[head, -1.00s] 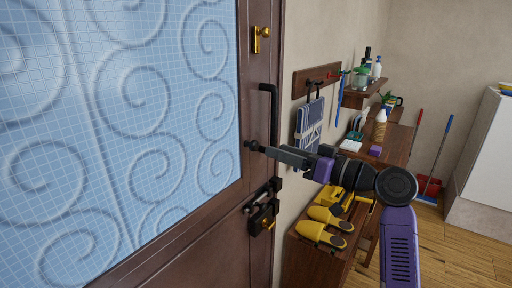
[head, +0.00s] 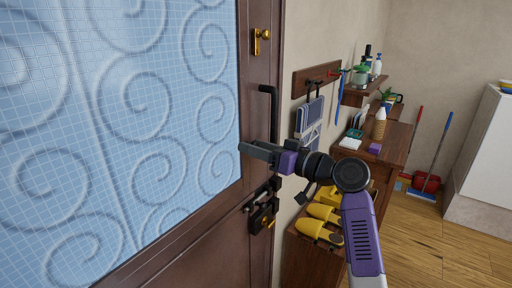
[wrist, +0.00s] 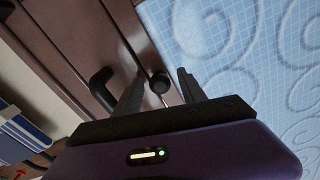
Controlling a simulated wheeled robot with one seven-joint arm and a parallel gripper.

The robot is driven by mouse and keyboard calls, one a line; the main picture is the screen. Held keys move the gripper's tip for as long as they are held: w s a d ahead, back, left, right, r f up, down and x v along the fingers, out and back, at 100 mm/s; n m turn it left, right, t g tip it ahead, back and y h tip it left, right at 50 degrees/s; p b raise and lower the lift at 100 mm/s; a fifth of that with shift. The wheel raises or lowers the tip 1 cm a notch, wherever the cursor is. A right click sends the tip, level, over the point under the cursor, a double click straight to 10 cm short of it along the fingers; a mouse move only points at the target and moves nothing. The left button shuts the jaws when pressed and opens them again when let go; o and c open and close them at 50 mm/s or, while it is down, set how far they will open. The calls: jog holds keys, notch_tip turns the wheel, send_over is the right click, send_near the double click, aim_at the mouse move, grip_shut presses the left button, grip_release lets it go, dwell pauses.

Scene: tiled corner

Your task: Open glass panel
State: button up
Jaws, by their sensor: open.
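The glass panel (head: 150,110) is light blue with raised swirls and a fine grid, set in a dark brown door at left; it shows in the wrist view (wrist: 240,50). A small round black knob (wrist: 160,82) sits on the frame beside the glass in the wrist view; my gripper hides it in the head view. My gripper (head: 245,148) is open at the door frame by the glass edge. In the wrist view its fingers (wrist: 162,76) stand on either side of the knob, with gaps on both sides. I cannot tell how deep the knob sits between them.
A black bar handle (head: 270,105) is close by the gripper, also in the wrist view (wrist: 98,88). A brass latch (head: 261,38) is above and a black lock (head: 263,213) below. A shelf unit with yellow slippers (head: 320,230) stands right. Wooden floor (head: 440,240) is open farther right.

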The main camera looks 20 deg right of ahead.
grip_shut()
dwell(1.3)
